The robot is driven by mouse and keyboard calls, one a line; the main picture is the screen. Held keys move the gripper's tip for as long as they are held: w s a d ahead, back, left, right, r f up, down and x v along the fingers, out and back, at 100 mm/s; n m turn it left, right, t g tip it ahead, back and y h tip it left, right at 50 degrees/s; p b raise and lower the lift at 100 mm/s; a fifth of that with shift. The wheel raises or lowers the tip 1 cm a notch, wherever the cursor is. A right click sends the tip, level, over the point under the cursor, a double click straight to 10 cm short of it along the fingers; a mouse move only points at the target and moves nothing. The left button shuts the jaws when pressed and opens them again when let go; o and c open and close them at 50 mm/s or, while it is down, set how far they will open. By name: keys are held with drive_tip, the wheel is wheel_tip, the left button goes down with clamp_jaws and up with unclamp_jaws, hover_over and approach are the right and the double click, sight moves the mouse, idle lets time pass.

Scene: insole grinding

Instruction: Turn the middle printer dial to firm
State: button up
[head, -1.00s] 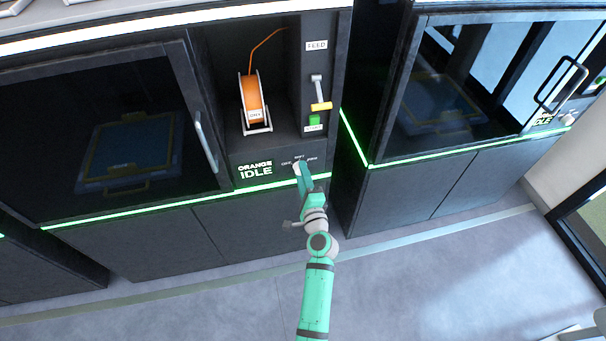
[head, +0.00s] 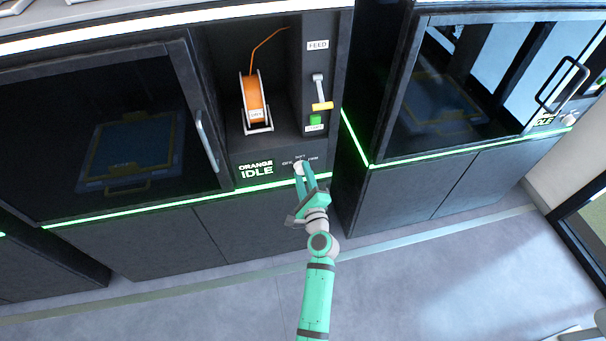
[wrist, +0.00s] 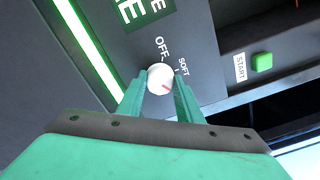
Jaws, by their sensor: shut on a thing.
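The white printer dial (head: 299,168) sits on the orange printer's panel, right of the "ORANGE IDLE" display (head: 255,169). Small labels are around its top in the head view. My gripper (head: 304,177) is shut on the dial, one finger on each side. In the wrist view, the dial (wrist: 159,77) shows between the fingertips of my gripper (wrist: 160,85). Its red mark is at the lower right of its face, on the far side of "SOFT" (wrist: 183,66) from "OFF" (wrist: 162,46). The firm label is not visible in the wrist view.
A green start button (head: 315,120) and a yellow-tipped feed lever (head: 320,95) are above the dial. An orange spool (head: 253,98) stands in the bay. Another printer (head: 450,100) is to the right. Floor is clear in front.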

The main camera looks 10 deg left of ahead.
drive_tip(key=o, duration=1)
drive_tip(key=shift+w, duration=0.15)
drive_tip(key=shift+o, duration=0.2)
drive_tip(key=shift+s+d, duration=0.1)
drive_tip(key=shift+s, duration=0.2)
drive_tip(key=v, duration=1)
drive_tip(key=shift+d, duration=0.5)
drive_tip(key=shift+s, duration=0.1)
